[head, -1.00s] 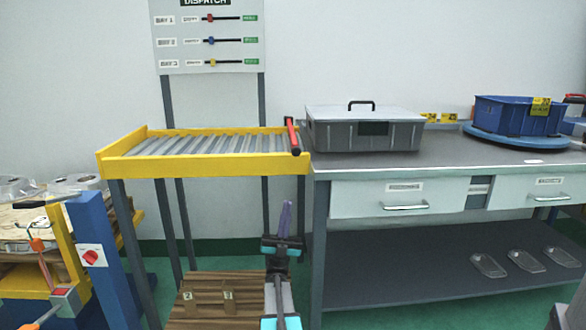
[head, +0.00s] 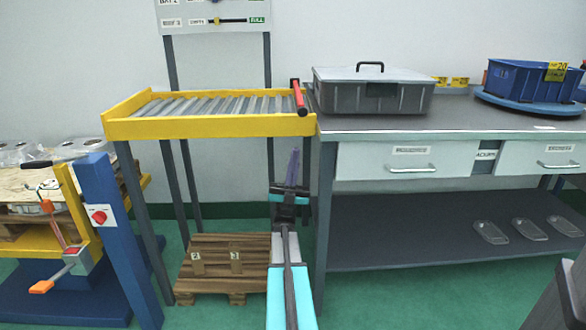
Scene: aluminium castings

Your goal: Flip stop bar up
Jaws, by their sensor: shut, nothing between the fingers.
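The stop bar (head: 299,97) is a red bar with dark ends at the right end of the yellow-framed roller conveyor (head: 210,127). It lies along that end, close to the level of the frame's top edge. My gripper (head: 294,160) is in front of and below the conveyor's right end, apart from the bar. Its narrow purplish fingers are together, pointing up in the picture, with nothing between them. My teal and grey arm reaches to it from the bottom of the view.
A grey bench (head: 440,122) stands close at the right, bearing a lidded grey case (head: 345,98) and a blue bin (head: 515,80). A wooden pallet (head: 228,250) lies under the conveyor. A blue post (head: 120,235) with a red switch stands at the left.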

